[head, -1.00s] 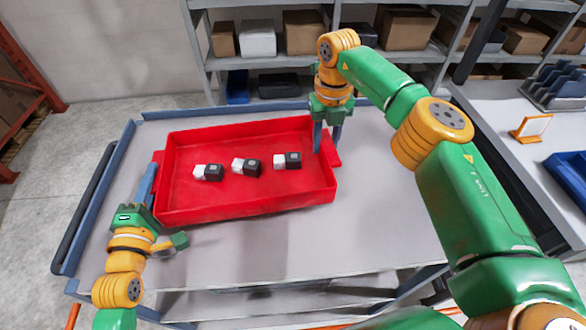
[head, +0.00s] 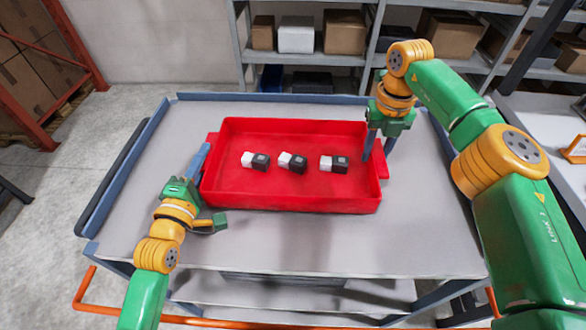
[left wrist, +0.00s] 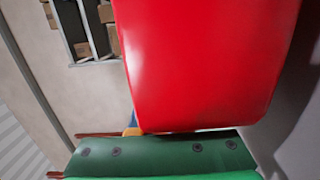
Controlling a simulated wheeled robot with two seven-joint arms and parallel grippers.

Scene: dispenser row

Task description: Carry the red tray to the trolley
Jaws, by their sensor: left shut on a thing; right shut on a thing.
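The red tray (head: 290,195) is over the grey top of the trolley (head: 330,245); whether it touches the surface I cannot tell. Three black-and-white blocks sit in it in a row: left (head: 255,160), middle (head: 292,162) and right (head: 334,164). My left gripper (head: 200,160) is shut on the tray's left end. My right gripper (head: 377,150) is shut on the tray's right end. In the left wrist view the red tray (left wrist: 205,60) fills much of the picture above the green gripper body, and the fingertips are hidden.
The trolley has a raised blue rim (head: 270,97) along its far side. Shelves with cardboard boxes (head: 345,32) stand behind it. A bench (head: 545,130) is at the right, and an orange rack (head: 75,45) at the far left. Bare trolley top lies in front of the tray.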

